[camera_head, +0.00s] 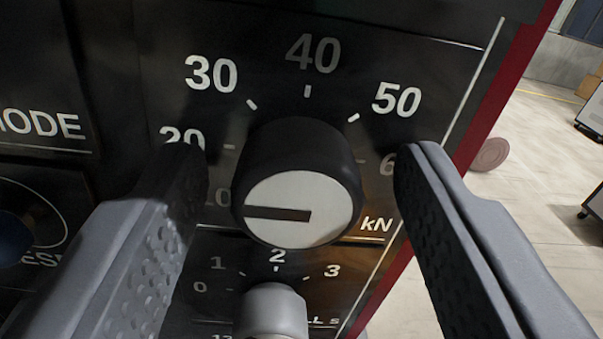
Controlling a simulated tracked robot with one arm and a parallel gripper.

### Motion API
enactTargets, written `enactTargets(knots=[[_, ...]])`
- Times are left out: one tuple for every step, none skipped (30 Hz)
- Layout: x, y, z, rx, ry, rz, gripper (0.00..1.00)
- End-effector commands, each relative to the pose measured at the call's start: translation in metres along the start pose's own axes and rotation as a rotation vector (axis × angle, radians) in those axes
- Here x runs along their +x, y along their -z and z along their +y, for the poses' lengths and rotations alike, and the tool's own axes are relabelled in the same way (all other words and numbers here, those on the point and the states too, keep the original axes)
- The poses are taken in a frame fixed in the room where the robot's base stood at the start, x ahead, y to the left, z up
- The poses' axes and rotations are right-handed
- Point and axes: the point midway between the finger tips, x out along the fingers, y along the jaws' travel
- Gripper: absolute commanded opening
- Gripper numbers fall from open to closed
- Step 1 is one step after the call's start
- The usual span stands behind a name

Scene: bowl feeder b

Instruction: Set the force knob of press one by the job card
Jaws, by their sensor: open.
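The force knob (301,205) is a black round knob with a pale face and a dark pointer bar. Its scale reads 20, 30, 40 and 50, with 10 and 60 partly covered, and is marked kN. The pointer bar lies almost level and points left, toward the 10 and 20 side; I cannot tell the exact mark. My gripper (303,160) is open, with one grey finger on each side of the knob and a visible gap at both sides. No job card shows.
A smaller grey knob (272,312) with a scale of 0 to 3 sits just below. A blue control (15,228) in a ringed plate is at the left under the MODE lettering. The panel's red edge (505,85) runs down the right, with open floor beyond.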

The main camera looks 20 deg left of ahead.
Motion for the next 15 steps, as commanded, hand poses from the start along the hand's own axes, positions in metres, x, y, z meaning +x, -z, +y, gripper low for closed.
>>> enactTargets(knots=[[0.000, 0.000, 0.000, 0.000, 0.000, 0.000, 0.52], [0.000, 0.000, 0.000, 0.000, 0.000, 0.000, 0.52], [0.000, 0.000, 0.000, 0.000, 0.000, 0.000, 0.52], [0.000, 0.000, 0.000, 0.000, 0.000, 0.000, 0.52], [0.000, 0.000, 0.000, 0.000, 0.000, 0.000, 0.52], [0.000, 0.000, 0.000, 0.000, 0.000, 0.000, 0.44], [0.000, 0.000, 0.000, 0.000, 0.000, 0.000, 0.35], [0.000, 0.000, 0.000, 0.000, 0.000, 0.000, 0.27], [0.000, 0.000, 0.000, 0.001, 0.000, 0.000, 0.16], [0.000, 0.000, 0.000, 0.001, 0.000, 0.000, 0.08], [0.000, 0.000, 0.000, 0.001, 0.000, 0.000, 0.08], [0.000, 0.000, 0.000, 0.001, 0.000, -0.001, 0.08], [-0.009, -0.002, 0.015, 0.002, -0.001, -0.002, 0.08], [-0.005, -0.002, 0.011, 0.002, -0.002, -0.002, 0.08], [-0.003, -0.002, 0.009, 0.003, -0.004, -0.001, 0.08]])
